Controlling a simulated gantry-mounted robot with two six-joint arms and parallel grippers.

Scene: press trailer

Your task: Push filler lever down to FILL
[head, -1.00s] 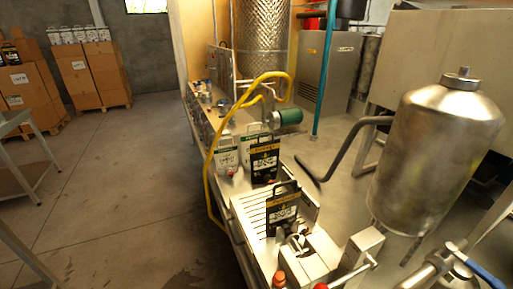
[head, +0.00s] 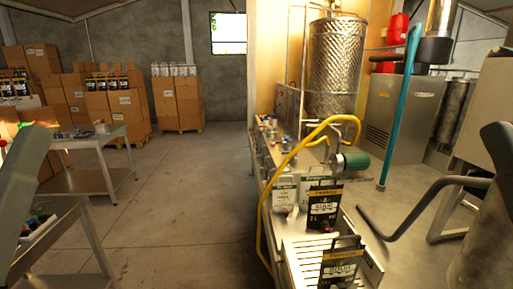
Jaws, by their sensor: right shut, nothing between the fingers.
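The filler lever is not in view, and the filler lies almost wholly below the lower edge of the head view. A black pouch (head: 341,266) with a carry handle stands at the bottom, at the near end of the slatted tray (head: 300,250). My right gripper (head: 497,150) is a dark grey shape cut off by the right edge, in front of the steel tank (head: 475,255). It is shut and empty, though its fingertips are hard to make out. My left gripper is not in view.
Another black pouch (head: 324,207) and white pouches (head: 285,194) stand farther back on the bench. A yellow hose (head: 290,152) loops over its left side. A bent dark bar (head: 415,220) juts from the right. The floor (head: 190,210) to the left is clear.

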